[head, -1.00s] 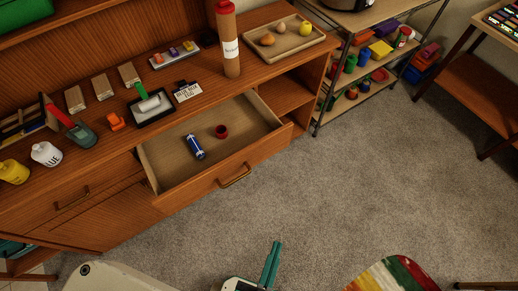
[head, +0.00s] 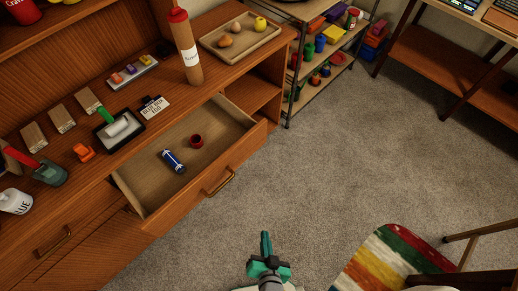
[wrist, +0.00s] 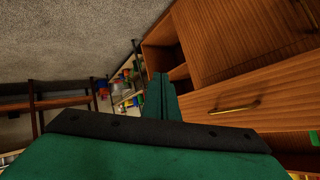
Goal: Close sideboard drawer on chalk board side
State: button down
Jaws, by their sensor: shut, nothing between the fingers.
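The sideboard (head: 226,92) stands along the left in the head view. Its drawer (head: 238,168) is pulled out, with a brass handle (head: 220,181) on the front. Inside lie a blue cylinder (head: 173,161) and a small dark red round thing (head: 196,141). My gripper (head: 266,236) is shut and empty, over the carpet in front of the drawer and apart from it. In the wrist view my teal fingers (wrist: 160,92) are together, with a drawer front and brass handle (wrist: 235,106) to their right. I cannot make out a chalk board.
A wire shelf (head: 290,108) with colourful items stands beyond the sideboard's far end. A striped chair seat (head: 388,262) is at the lower right. A wooden desk (head: 450,62) is at the upper right. Carpet (head: 340,160) is clear between them. A tray (head: 240,40) of fruit sits on top.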

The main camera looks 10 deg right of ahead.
jog(key=w+d+f+m+g+y, duration=0.1)
jog(key=w+d+f+m+y, duration=0.15)
jog(key=w+f, duration=0.5)
jog(key=m+t+y, duration=0.2)
jog(key=t+y, duration=0.3)
jog(key=y, duration=0.4)
send_near(255, 144)
jog(key=x, duration=0.6)
jog(key=shift+w, duration=0.25)
